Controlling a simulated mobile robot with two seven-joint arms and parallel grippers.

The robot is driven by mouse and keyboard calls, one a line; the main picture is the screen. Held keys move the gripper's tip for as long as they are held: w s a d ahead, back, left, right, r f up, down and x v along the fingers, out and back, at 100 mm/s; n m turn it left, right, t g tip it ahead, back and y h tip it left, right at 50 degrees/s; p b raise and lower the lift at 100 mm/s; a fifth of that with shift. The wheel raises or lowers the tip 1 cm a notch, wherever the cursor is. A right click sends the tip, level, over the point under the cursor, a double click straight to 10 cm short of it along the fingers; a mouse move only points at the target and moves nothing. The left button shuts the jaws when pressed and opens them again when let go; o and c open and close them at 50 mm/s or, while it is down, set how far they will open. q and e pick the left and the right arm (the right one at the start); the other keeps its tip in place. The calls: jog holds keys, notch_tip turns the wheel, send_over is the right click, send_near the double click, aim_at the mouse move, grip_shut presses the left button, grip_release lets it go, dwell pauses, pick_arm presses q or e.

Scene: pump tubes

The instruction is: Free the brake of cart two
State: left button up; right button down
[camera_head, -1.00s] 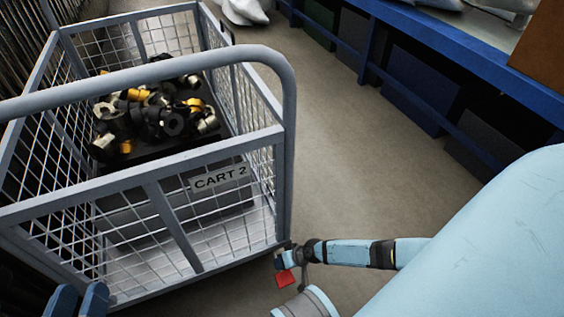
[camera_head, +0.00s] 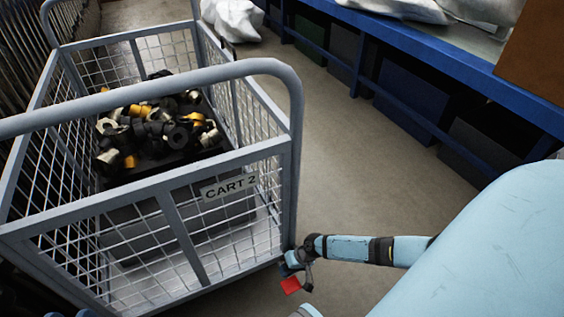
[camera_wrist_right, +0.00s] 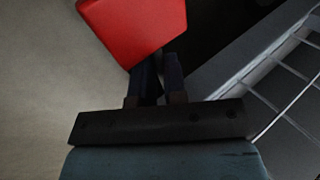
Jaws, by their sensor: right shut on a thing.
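The grey mesh cart with the CART 2 plate (camera_head: 229,187) stands at the left in the head view. A red brake piece (camera_head: 290,286) shows low by its near right corner. My right gripper (camera_head: 296,266) is at that corner, just above the red piece. In the right wrist view the red piece (camera_wrist_right: 140,25) is at the fingertips, and the dark fingers (camera_wrist_right: 158,78) are close together, shut on it. The fingertips' contact is partly hidden behind the red piece. My left gripper cannot be made out.
Black, yellow and metal fittings (camera_head: 158,128) fill a dark box in the cart. A blue bench frame (camera_head: 425,51) runs along the right, with dark bins (camera_head: 412,100) below. A white sack (camera_head: 232,18) lies at the back. The floor (camera_head: 345,180) between cart and bench is clear.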

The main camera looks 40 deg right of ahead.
pick_arm(q)
jog(key=shift+r, duration=0.3)
jog(key=shift+s, duration=0.1)
jog(key=shift+d+f, duration=0.1)
jog(key=shift+f, duration=0.1)
pick_arm(e)
jog(key=c, duration=1.2)
grip_release()
jog(key=shift+o, duration=0.2)
pick_arm(q)
notch_tip(320, 180, up, 6)
jog(key=n+t+p, duration=0.1)
jog(key=t+p, duration=0.1)
jog(key=p, duration=0.4)
jog(key=shift+s+n, duration=0.4)
jog(key=shift+s, duration=0.05)
pick_arm(e)
jog(key=v, duration=1.4)
jog(key=shift+f, duration=0.1)
